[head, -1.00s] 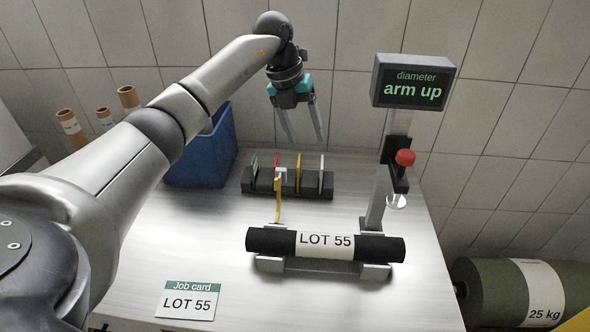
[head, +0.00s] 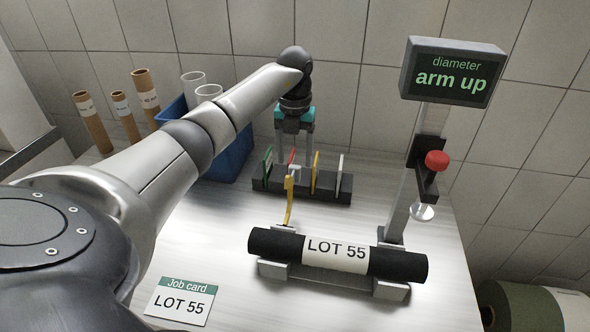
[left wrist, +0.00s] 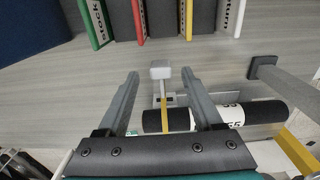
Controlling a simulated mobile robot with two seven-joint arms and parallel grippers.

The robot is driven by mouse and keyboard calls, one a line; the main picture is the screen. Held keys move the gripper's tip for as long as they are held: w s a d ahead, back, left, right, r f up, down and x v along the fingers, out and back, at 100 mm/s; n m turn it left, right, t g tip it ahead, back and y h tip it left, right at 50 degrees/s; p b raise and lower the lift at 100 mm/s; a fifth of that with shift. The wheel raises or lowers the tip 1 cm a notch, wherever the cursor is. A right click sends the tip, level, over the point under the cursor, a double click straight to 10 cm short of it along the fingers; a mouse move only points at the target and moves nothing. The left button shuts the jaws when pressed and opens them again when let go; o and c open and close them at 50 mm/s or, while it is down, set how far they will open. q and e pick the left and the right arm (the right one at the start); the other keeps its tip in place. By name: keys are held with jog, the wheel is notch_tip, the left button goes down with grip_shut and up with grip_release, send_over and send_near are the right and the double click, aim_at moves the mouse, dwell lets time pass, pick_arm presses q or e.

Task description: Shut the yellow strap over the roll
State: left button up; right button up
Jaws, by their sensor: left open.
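The black roll (head: 385,263) with a white LOT 55 label lies across a grey cradle (head: 330,279) on the table. The yellow strap (head: 288,208) stands up behind the roll's left part, not across it. In the left wrist view the strap (left wrist: 168,101) ends in a pale square tip (left wrist: 160,70). My left gripper (head: 294,162) points down behind the strap, near the rack. It is open and empty. In the left wrist view the strap's tip appears between my left fingertips (left wrist: 160,74); I cannot tell the depth gap. My right gripper is out of view.
A black rack (head: 330,192) with several coloured cards stands behind the strap. A gauge post (head: 402,205) with a red knob (head: 437,160) and an "arm up" display (head: 452,72) rises at right. A blue bin (head: 232,160) stands left. A job card (head: 181,303) lies front left.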

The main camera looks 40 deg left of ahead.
aim_at(295, 168)
pick_arm(q)
jog(key=shift+w+f, duration=0.1)
jog(key=shift+f, duration=2)
jog(key=shift+c, duration=0.2)
grip_shut()
